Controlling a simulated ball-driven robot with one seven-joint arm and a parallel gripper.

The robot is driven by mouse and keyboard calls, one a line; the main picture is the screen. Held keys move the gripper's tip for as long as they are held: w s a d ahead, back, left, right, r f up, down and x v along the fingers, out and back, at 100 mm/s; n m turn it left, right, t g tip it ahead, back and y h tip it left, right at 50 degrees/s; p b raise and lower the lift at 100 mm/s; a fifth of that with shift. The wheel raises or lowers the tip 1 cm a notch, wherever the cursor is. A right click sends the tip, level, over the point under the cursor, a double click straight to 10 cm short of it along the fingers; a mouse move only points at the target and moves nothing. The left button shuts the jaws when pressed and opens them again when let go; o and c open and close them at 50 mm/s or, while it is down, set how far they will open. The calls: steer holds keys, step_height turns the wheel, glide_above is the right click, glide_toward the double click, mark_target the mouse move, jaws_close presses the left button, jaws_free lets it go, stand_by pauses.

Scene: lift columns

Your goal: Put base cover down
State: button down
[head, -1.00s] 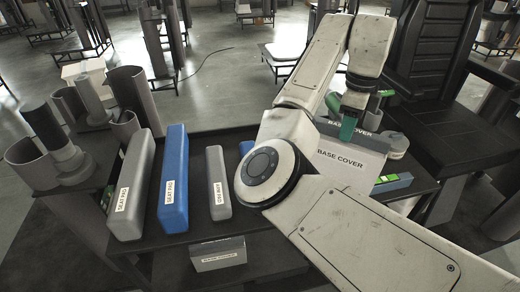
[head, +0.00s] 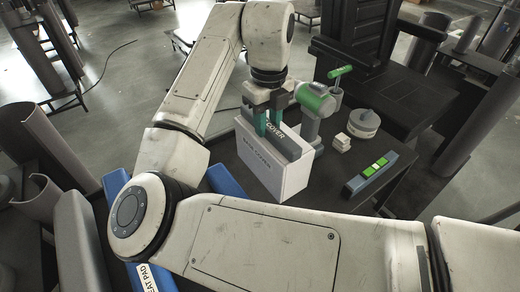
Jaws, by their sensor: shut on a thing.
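My gripper (head: 268,118), with green fingers, is shut on a grey base cover (head: 291,146). The cover is a slab with "COVER" readable on its side; the rest of the label is behind a finger. It stands at the top of a white box (head: 287,180) labelled "BASE COVER" on the dark table. The lower part of the cover is hidden by the box, and I cannot tell whether it touches the bottom.
Right of the box are a grey-green drill (head: 314,103), a green-handled tool (head: 338,82), a round grey item (head: 364,122), small white blocks (head: 342,141) and a level (head: 372,176). Blue (head: 228,183) and grey (head: 78,245) pads lie left. My arm hides the table's front.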

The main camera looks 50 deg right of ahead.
mark_target(267, 142)
steer(key=shift+f, duration=2.9)
steer(key=shift+f, duration=0.2)
steer(key=c, duration=0.8)
jaws_free()
steer(key=shift+r, duration=0.1)
step_height(267, 142, up, 12)
steer(key=shift+r, duration=0.15)
